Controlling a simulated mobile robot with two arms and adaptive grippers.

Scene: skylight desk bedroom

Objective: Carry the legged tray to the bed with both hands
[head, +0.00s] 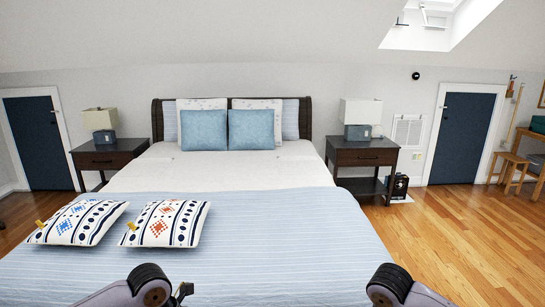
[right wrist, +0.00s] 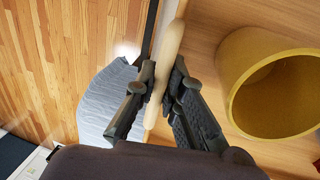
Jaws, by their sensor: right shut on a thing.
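In the right wrist view, my right gripper (right wrist: 158,95) is shut on a pale wooden bar of the legged tray, with a finger on each side of it. The tray's light wooden board (right wrist: 215,25) fills the right side of that view. The tray does not show in the head view. The bed (head: 210,240) lies straight ahead in the head view, with a blue striped cover over its near part.
A yellow hollow round vessel (right wrist: 255,85) is over the tray board. Two patterned cushions (head: 78,222) (head: 166,223) lie on the bed's near left. Dark nightstands (head: 108,158) (head: 362,155) flank the bed. The middle and right of the blue cover are clear. Bare wooden floor (head: 460,240) lies to the right.

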